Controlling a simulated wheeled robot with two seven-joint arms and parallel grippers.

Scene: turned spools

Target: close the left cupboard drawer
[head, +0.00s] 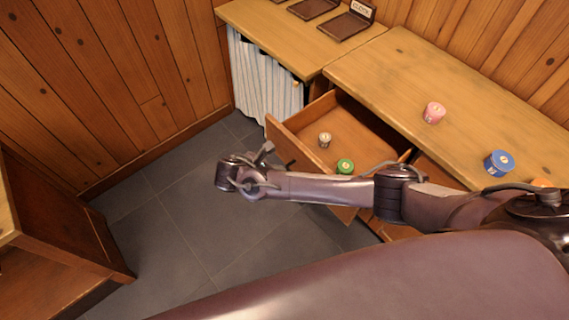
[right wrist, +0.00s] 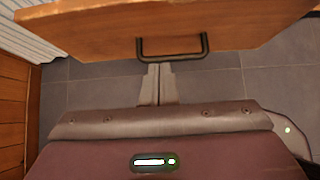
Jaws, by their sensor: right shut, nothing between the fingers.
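The left cupboard drawer (head: 368,124) stands pulled out from under the wooden counter in the head view. A small cream spool (head: 325,139) and a green spool (head: 345,166) are inside it. In the right wrist view its wooden front (right wrist: 100,32) carries a dark bar handle (right wrist: 172,57). My right gripper (head: 265,150) is in front of the drawer front, with its arm crossing from the right. Its fingers (right wrist: 158,68) are shut and empty, with the tips close to the handle; I cannot tell whether they touch it. My left gripper is not in view.
The counter (head: 440,85) bears a pink spool (head: 434,112), a blue spool (head: 499,163) and an orange one (head: 543,183). Dark trays (head: 346,26) lie on the far worktop, above a striped curtain (head: 265,85). A wooden cabinet (head: 60,225) stands at left. The grey floor (head: 165,235) between is clear.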

